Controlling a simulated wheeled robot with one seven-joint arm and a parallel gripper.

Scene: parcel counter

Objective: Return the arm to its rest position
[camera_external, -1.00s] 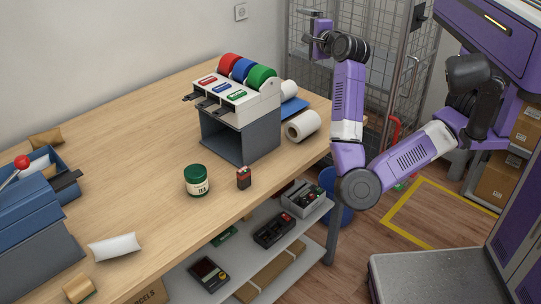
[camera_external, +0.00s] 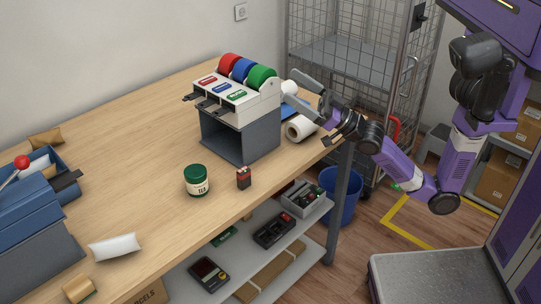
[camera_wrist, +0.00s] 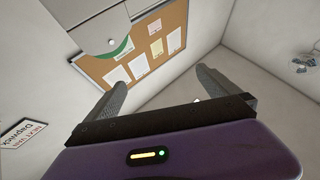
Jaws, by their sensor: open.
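My gripper (camera_external: 291,84) is at the right end of the wooden table (camera_external: 120,150), beside the tape dispenser, with its fingers pointing up and to the left. The fingers are spread apart and nothing is between them. In the wrist view the open gripper (camera_wrist: 160,77) faces a wall with a cork board (camera_wrist: 150,50) and pinned papers. My arm is folded low at the table's right edge, elbow below the tabletop level. I cannot tell the exact gap between my gripper and the dispenser.
The tape dispenser (camera_external: 240,137) with red, blue and green rolls stands near my gripper. A white roll (camera_external: 300,128) lies at the table edge. A wire cage (camera_external: 345,60) and blue bin (camera_external: 343,196) are nearby.

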